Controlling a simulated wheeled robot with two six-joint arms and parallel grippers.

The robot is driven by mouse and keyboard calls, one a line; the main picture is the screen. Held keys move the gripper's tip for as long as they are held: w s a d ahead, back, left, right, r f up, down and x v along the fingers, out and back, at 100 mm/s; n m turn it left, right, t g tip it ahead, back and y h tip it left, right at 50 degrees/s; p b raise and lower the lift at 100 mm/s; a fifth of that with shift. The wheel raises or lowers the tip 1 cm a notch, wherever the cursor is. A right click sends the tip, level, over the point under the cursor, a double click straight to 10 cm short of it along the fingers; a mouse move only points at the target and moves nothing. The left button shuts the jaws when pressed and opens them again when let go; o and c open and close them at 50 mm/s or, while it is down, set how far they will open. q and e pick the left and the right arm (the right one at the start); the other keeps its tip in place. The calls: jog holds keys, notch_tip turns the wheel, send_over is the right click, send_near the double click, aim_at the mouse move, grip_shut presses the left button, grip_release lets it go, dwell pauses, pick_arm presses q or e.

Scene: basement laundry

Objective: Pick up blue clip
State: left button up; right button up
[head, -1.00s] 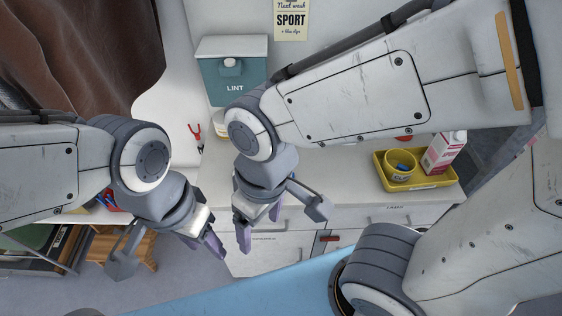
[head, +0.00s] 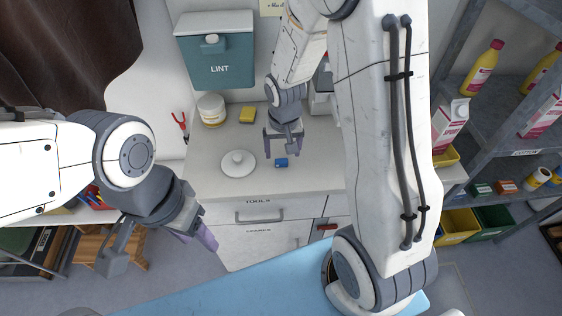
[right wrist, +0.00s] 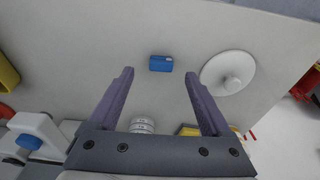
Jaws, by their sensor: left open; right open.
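The blue clip (head: 281,162) lies on the white counter top near its front edge. In the right wrist view the blue clip (right wrist: 160,63) is ahead of the fingertips, centred between them and apart from both. My right gripper (head: 283,150) is open and empty, above the counter close to the clip; its two purple fingers (right wrist: 158,80) show in the right wrist view. My left gripper (head: 158,248) is open and empty, left of the counter and in front of it.
A white round lid with a knob (head: 238,163) lies left of the clip. A white jar (head: 211,110), a yellow sponge (head: 247,115) and a teal lint box (head: 218,50) are further back. Red pliers (head: 180,124) hang at left. Shelves with bottles (head: 484,68) stand at right.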

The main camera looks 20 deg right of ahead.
aim_at(281, 160)
jog(key=shift+w+f+p, duration=0.1)
jog(key=shift+w+f, duration=0.1)
jog(key=shift+f, duration=0.65)
jog(key=shift+w+f+p, duration=0.1)
jog(key=shift+w+f, duration=0.15)
jog(key=shift+f, duration=0.65)
jog(key=shift+w+f+p, duration=0.1)
jog(key=shift+w+f, duration=0.1)
jog(key=shift+f, duration=0.65)
grip_shut()
jog(key=shift+r, duration=0.1)
